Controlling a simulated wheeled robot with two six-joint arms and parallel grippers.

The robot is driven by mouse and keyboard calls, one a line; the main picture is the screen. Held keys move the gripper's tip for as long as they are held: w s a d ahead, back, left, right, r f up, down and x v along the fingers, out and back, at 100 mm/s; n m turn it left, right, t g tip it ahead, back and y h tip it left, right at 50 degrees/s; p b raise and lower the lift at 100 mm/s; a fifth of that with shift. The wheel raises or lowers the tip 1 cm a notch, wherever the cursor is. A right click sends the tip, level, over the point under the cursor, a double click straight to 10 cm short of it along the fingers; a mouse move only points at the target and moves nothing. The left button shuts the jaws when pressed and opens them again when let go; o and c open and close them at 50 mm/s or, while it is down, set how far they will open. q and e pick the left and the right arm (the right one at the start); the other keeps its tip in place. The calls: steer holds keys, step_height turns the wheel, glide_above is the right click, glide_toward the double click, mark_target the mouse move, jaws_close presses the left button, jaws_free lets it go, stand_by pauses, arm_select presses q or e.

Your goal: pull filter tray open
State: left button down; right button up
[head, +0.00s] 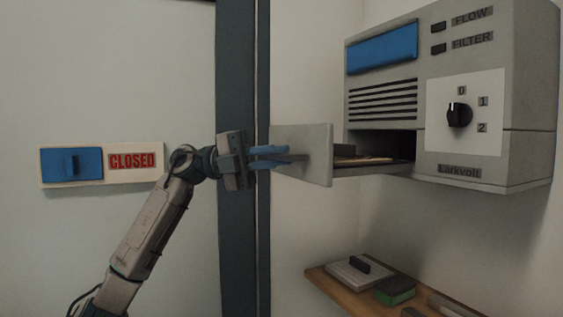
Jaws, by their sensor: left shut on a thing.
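The grey filter tray (312,160) sticks out to the left from the grey wall unit (474,60) on the right. Its flat front plate stands well clear of the unit, and a brownish flat thing (365,160) lies in the tray. My left gripper (284,158) is at the outer face of the front plate, with blue fingers shut at its handle. The handle itself is mostly hidden by the fingers. My right gripper is not in view.
The unit bears a blue panel (382,47), vent slots and a black dial (459,115). Below is a wooden shelf (322,283) with a grey block (352,275) and a green sponge-like block (396,291). A blue latch (72,163) beside a "CLOSED" sign (133,161) is at left.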

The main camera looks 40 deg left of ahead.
arm_select(q)
steer(key=shift+w, duration=0.15)
steer(key=c, duration=1.6)
jaws_free()
steer(key=shift+o, duration=0.5)
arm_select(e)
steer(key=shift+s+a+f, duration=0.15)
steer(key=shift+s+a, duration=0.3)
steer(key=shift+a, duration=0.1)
